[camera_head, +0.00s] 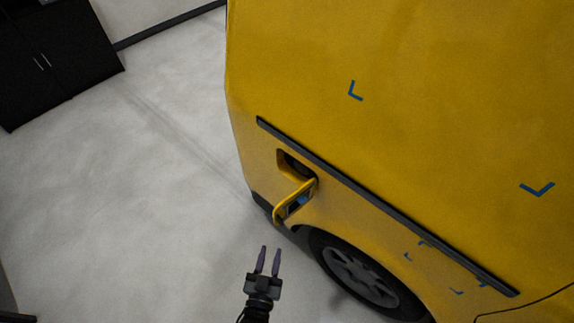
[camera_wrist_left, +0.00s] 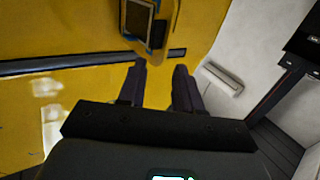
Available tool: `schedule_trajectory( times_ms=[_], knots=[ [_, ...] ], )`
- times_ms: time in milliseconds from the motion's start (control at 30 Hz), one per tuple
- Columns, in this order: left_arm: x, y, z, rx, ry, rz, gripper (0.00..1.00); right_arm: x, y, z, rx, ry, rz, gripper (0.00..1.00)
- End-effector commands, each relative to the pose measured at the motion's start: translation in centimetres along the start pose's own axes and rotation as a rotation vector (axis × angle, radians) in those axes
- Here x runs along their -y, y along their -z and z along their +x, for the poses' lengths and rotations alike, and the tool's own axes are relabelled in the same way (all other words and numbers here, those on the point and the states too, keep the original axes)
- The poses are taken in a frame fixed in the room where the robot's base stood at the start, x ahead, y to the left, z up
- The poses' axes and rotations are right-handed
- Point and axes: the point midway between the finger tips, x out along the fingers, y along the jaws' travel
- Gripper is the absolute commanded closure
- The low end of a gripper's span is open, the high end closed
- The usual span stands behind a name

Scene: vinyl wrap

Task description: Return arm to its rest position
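My left gripper (camera_head: 269,261) is at the bottom middle of the head view, with its two dark fingers apart and nothing between them. In the left wrist view the fingers (camera_wrist_left: 160,67) are also apart and empty. The gripper is near the side of a yellow van (camera_head: 400,100), below and left of its open fuel flap (camera_head: 295,203). In the left wrist view the flap (camera_wrist_left: 148,22) shows beyond the fingertips, and I see no contact. My right gripper is not in view.
The van fills the right side, with a dark trim strip (camera_head: 390,205), a wheel (camera_head: 360,277) and several blue corner marks (camera_head: 354,92). A black cabinet (camera_head: 55,60) stands at upper left. The pale floor (camera_head: 130,190) between is clear.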

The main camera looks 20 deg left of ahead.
Motion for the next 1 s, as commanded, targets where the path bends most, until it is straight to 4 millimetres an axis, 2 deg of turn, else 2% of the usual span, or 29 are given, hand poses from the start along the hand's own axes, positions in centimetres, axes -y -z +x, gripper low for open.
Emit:
schedule_trajectory(
  times_ms=[133, 267, 400, 567, 767, 1000],
  knots=[
    [1.0, -0.2, 0.1, -0.006, -0.006, 0.026, 0.66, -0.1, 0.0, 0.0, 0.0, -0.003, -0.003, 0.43],
    [3.4, 2.7, 1.5, -0.062, -0.015, 0.047, 0.66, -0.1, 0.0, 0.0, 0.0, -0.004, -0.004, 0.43],
    [4.8, 4.8, 3.5, 0.039, -0.087, 0.047, 0.66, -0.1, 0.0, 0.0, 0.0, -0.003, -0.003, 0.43],
    [5.1, 5.9, 4.1, 0.247, -0.192, 0.06, 0.66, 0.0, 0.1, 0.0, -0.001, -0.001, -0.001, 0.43],
    [5.3, 6.3, 1.8, 0.561, -0.301, 0.126, 0.66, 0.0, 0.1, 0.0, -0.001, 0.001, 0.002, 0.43],
    [6.6, 5.9, -3.5, 0.918, -0.352, 0.223, 0.66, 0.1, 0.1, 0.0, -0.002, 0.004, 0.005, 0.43]
  ],
)
